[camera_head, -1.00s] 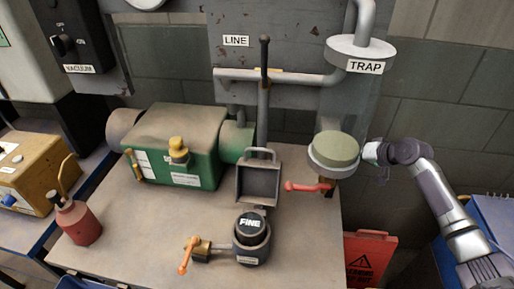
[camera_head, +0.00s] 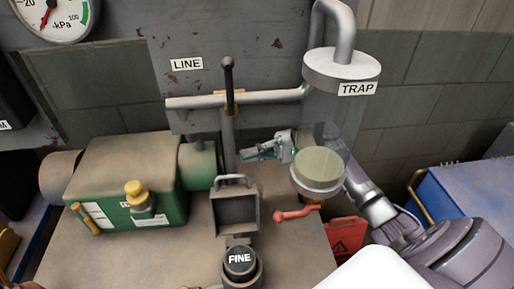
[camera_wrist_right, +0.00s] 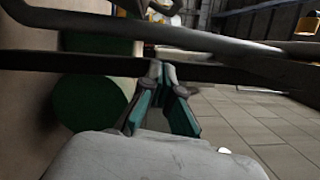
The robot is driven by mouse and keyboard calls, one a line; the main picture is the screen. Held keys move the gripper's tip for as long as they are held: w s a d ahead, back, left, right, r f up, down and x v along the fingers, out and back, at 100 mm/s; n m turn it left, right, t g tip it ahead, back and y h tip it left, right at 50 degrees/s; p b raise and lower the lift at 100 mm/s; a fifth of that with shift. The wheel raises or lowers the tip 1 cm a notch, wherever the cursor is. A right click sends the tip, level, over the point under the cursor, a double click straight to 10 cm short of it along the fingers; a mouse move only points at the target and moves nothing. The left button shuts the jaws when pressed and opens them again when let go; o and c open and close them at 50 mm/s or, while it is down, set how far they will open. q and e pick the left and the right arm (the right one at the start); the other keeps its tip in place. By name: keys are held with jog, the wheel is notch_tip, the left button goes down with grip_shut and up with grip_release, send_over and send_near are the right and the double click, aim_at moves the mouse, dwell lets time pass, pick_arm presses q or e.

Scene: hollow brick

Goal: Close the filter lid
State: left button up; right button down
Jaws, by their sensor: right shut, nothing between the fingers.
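The filter lid (camera_head: 236,210), a square grey metal piece with a raised rim and a handle (camera_head: 233,181) on its top edge, stands open and upright. It is behind the dark round filter (camera_head: 240,262) marked FINE. My right gripper (camera_head: 248,153) is shut and empty. It points left, above and a little right of the lid's handle, apart from it in the head view. Its arm passes behind the trap. In the right wrist view my fingertips (camera_wrist_right: 160,68) meet near dark bars that cross the picture; I cannot tell whether they touch.
The clear trap (camera_head: 320,172) with a pale green base stands right of the lid, a red lever (camera_head: 293,214) below it. A green pump (camera_head: 130,170) stands left. A pipe (camera_head: 228,130) rises behind the lid. A blue box (camera_head: 470,190) is at right.

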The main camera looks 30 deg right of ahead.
aim_at(232, 194)
pick_arm(q)
jog(key=shift+w+r+p, duration=0.25)
jog(key=shift+r+p, duration=0.35)
jog(key=shift+r, duration=0.1)
jog(key=shift+w+r+p, duration=0.25)
jog(key=shift+r+p, duration=0.35)
jog(key=shift+r, duration=0.1)
jog(key=shift+w+r+p, duration=0.25)
jog(key=shift+r+p, duration=0.35)
jog(key=shift+r, duration=0.1)
pick_arm(e)
jog(key=s+a, duration=0.2)
jog(key=a, duration=0.5)
jog(key=shift+r, duration=0.4)
jog(key=s+r+n, duration=0.1)
jog(key=s+a+n+h+b, duration=0.1)
jog(key=s+n, duration=0.1)
jog(key=s+a+r+n, duration=0.1)
jog(key=shift+s+r+n, duration=0.3)
jog(key=shift+s+n, duration=0.1)
jog(key=shift+s+a+r+n+h+b, duration=0.25)
jog(key=shift+n+h+b, duration=0.1)
jog(key=shift+n, duration=0.15)
pick_arm(q)
jog(key=shift+s+f, duration=0.1)
jog(key=shift+f, duration=0.7)
pick_arm(e)
jog(key=shift+d, duration=0.1)
